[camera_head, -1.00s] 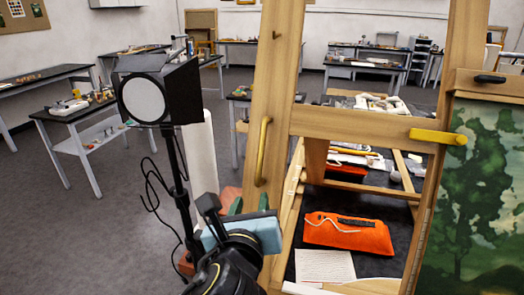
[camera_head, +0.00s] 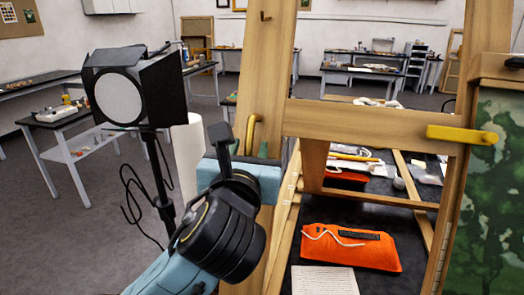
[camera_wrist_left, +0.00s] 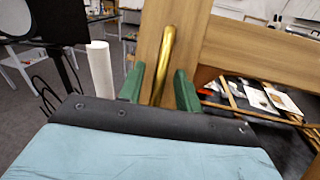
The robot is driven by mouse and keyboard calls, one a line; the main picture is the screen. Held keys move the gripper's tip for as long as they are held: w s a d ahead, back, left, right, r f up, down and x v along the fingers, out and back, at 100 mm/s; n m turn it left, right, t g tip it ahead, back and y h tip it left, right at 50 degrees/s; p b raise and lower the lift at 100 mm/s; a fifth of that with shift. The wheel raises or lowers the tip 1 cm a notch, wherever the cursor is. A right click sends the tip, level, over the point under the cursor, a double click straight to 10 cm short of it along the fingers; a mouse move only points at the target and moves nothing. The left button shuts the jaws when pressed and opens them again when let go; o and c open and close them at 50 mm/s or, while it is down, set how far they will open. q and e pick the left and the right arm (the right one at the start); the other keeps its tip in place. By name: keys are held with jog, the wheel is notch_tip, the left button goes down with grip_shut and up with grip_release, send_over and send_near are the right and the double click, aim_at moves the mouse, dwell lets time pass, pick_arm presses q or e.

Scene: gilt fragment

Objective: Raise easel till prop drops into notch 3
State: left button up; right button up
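The wooden easel (camera_head: 370,122) fills the right half of the head view, with a crossbar between two uprights. A brass handle (camera_head: 254,124) is fixed to its left upright; its lower part is hidden by my left gripper (camera_head: 249,150). In the left wrist view, the green fingers of the left gripper (camera_wrist_left: 158,88) are apart, one on each side of the brass handle (camera_wrist_left: 163,60). I cannot tell whether they touch it. A wooden piece (camera_head: 313,165), possibly the prop, hangs below the crossbar. No notches can be made out. My right gripper is not in view.
A studio lamp (camera_head: 120,98) on a stand with loose cable is close left of my left arm. A painting (camera_head: 492,190) and a yellow bar (camera_head: 462,134) are at the right. An orange pouch (camera_head: 348,246) lies on the dark surface behind the easel frame.

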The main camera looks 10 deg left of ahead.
pick_arm(q)
jog(key=shift+w+a, duration=0.1)
jog(key=shift+w, duration=0.6)
jog(key=shift+s, duration=0.15)
jog(key=shift+c, duration=0.6)
grip_shut()
